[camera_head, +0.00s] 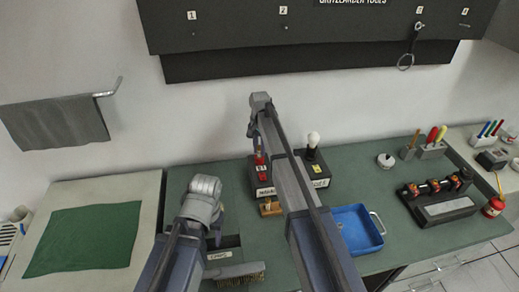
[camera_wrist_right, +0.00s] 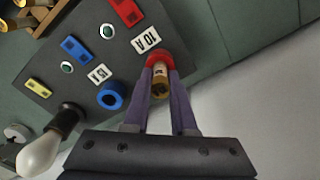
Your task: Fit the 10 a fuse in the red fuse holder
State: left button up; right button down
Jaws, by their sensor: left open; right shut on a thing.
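The red fuse holder (camera_wrist_right: 157,60) is a round red ring beside the 10 A label on a dark panel box (camera_head: 318,181). My right gripper (camera_wrist_right: 161,80) is shut on a small fuse (camera_wrist_right: 160,84) with a brass-coloured end and a pale band. The fuse overlaps the red ring in the right wrist view; I cannot tell how deep it sits, and its marking is not readable. In the head view my right arm hides much of the box. My left gripper (camera_head: 217,232) is open, low at the left near the brush.
A blue fuse holder (camera_wrist_right: 110,96) is beside the 15 A label. A light bulb (camera_head: 313,138) stands on the box. A blue tray (camera_head: 357,229), a brush (camera_head: 236,273) and a dark rack (camera_head: 438,203) are on the green bench. A green cloth (camera_head: 85,238) lies at left.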

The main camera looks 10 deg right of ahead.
aim_at(259, 146)
jog(key=shift+f+b, duration=0.4)
jog(key=shift+f, duration=0.15)
jog(key=shift+c, duration=0.9)
grip_release()
jog(key=shift+r, duration=0.1)
notch_tip(259, 146, up, 6)
jog(key=p, duration=0.6)
dwell(0.5)
